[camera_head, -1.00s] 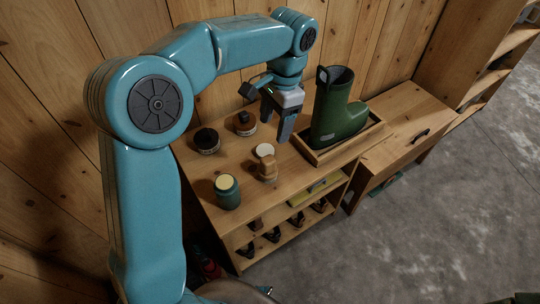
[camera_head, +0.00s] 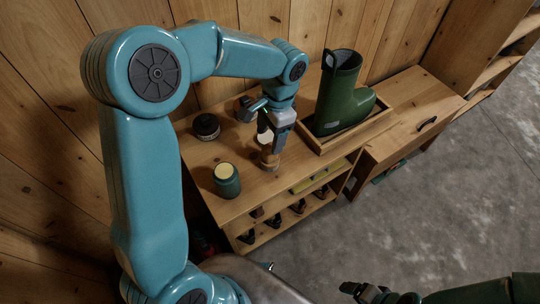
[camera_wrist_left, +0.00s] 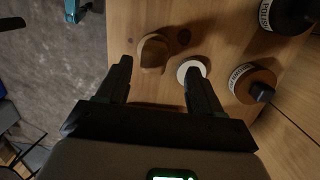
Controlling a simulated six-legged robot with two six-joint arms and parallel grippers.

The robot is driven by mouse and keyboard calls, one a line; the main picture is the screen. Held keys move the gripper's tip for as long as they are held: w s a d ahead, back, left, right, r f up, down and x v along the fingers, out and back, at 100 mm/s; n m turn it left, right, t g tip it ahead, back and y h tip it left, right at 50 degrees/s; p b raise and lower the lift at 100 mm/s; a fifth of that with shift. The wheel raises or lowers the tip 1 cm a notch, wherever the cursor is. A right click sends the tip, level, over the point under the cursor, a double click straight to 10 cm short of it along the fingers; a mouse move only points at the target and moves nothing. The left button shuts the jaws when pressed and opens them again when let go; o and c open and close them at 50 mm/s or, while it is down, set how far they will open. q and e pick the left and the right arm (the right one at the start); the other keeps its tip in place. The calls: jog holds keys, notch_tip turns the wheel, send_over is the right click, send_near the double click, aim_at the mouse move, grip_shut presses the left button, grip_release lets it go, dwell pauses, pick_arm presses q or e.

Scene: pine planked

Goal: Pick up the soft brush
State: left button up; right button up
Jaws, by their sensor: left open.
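A small tan wooden piece (camera_head: 268,159), which looks like the soft brush, stands on the wooden bench top with a pale round top or item just behind it. In the left wrist view the wooden piece (camera_wrist_left: 153,52) lies just beyond and between the fingertips, with a white round item (camera_wrist_left: 192,66) partly behind the right-hand finger; I cannot tell whether they are one object. My left gripper (camera_head: 269,143) is open above and around this spot, pointing down, and hides part of it. A dark arm part, seemingly my right one (camera_head: 375,292), shows at the bottom right, its jaws unclear.
A green jar with a cream top (camera_head: 227,180) stands to the left in front, and a dark tin (camera_head: 206,126) behind. A brown jar (camera_wrist_left: 250,83) is close by in the wrist view. A green boot (camera_head: 343,100) stands in a wooden tray (camera_head: 318,147) on the right.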

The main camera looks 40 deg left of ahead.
aim_at(270, 146)
pick_arm(q)
jog(key=shift+s+d+f, duration=0.2)
jog(key=shift+s+f, duration=0.1)
jog(key=shift+f, duration=0.25)
jog(key=shift+s+d+f, duration=0.15)
jog(key=shift+s+f, duration=0.1)
jog(key=shift+f, duration=0.3)
jog(key=f, duration=0.3)
jog(key=shift+w+a, duration=0.15)
jog(key=shift+a, duration=0.05)
jog(key=shift+s+d+r, duration=0.1)
jog(key=shift+s+r, duration=0.1)
jog(key=shift+w+f, duration=0.1)
jog(key=shift+w, duration=0.05)
jog(key=c, duration=1.1)
jog(key=shift+r, duration=0.25)
notch_tip(270, 146, up, 20)
jog(key=shift+f+p, duration=0.15)
jog(key=shift+p, duration=0.75)
